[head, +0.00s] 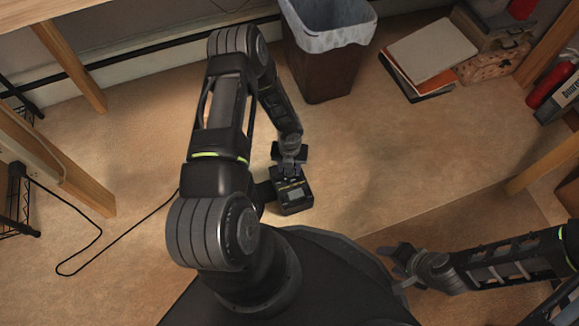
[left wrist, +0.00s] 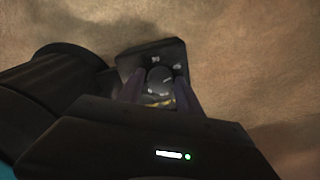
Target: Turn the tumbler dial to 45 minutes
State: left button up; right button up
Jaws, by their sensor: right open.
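A small black box-shaped device (head: 293,200) with a grey panel and yellow marks sits on the tan floor. Its round dark dial (left wrist: 160,79) has a pale pointer line and shows in the left wrist view, with small white marks beyond it. My left gripper (head: 291,172) is low over the device. In the left wrist view its two fingers (left wrist: 160,93) stand apart on either side of the dial, with small gaps seeming to show. The lower part of the device is hidden by the gripper body. My right gripper (head: 402,260) is open and empty at the lower right, away from the device.
A brown bin (head: 322,75) with a pale liner stands behind the device. Books (head: 430,58) and boxes lie at the back right, near a red extinguisher (head: 550,85). A black cable (head: 100,233) runs over the floor at left. The floor right of the device is clear.

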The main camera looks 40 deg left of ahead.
pick_arm(q)
jog(key=shift+o, duration=1.2)
notch_tip(320, 180, up, 8)
jog(key=p, duration=0.3)
jog(key=shift+f, duration=0.1)
